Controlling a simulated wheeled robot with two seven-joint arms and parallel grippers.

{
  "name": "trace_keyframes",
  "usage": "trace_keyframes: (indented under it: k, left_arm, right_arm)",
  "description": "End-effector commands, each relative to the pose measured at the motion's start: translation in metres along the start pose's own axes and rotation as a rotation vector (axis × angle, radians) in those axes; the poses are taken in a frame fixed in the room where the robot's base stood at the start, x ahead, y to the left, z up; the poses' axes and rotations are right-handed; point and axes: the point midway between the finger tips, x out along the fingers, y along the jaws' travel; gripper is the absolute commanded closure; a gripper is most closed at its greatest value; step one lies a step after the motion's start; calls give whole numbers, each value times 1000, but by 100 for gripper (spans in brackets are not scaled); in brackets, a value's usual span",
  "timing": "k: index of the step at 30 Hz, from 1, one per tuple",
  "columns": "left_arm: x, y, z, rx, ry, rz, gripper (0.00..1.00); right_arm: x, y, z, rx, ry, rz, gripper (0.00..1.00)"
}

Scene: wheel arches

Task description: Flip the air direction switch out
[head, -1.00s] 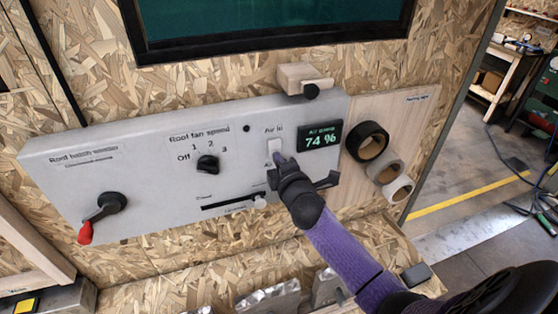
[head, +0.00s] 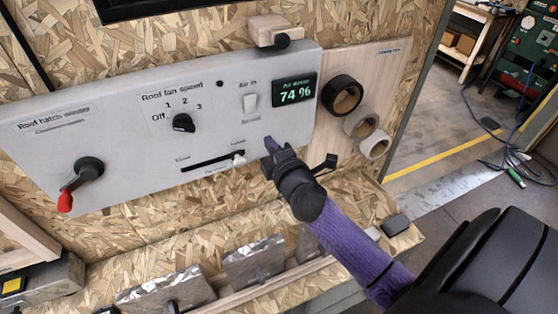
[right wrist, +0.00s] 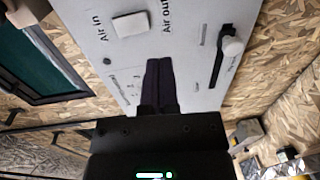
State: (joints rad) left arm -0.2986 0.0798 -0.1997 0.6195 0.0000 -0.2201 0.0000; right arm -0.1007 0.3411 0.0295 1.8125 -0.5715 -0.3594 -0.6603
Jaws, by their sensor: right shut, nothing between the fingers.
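The air direction switch (head: 250,103) is a white rocker on the grey control panel (head: 120,110), under the label "Air in" and left of the display reading 74 %. In the right wrist view the switch (right wrist: 131,25) lies between the labels "Air in" and "Air out". Which side is pressed in is too small to tell. My right gripper (head: 268,145) is shut and empty, below the switch and apart from it. Its closed dark fingers (right wrist: 160,66) point at the panel in the right wrist view. My left gripper is not in view.
A white slider knob (head: 238,159) is close to the left of my right gripper. A fan speed knob (head: 183,122) and a red-tipped crank (head: 66,200) are further left. Tape rolls (head: 342,95) hang at the right. A wooden block (head: 275,30) sits above the panel.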

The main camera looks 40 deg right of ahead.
Motion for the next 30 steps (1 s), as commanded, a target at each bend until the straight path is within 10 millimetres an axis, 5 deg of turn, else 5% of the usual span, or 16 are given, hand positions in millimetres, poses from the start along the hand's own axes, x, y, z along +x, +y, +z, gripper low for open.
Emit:
trace_keyframes:
  k: [9, 23, 26, 30]
  left_arm:
    - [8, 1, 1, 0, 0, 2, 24]
    - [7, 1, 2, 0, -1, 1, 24]
    - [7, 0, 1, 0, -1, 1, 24]
    - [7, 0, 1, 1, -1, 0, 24]
  right_arm:
    - [-39, -9, 0, 0, 0, -1, 100]
    - [-40, -9, 0, 2, 0, -2, 100]
    - [-49, -19, -1, 110, -39, -68, 100]
    - [-93, -63, -14, 508, -199, -357, 100]
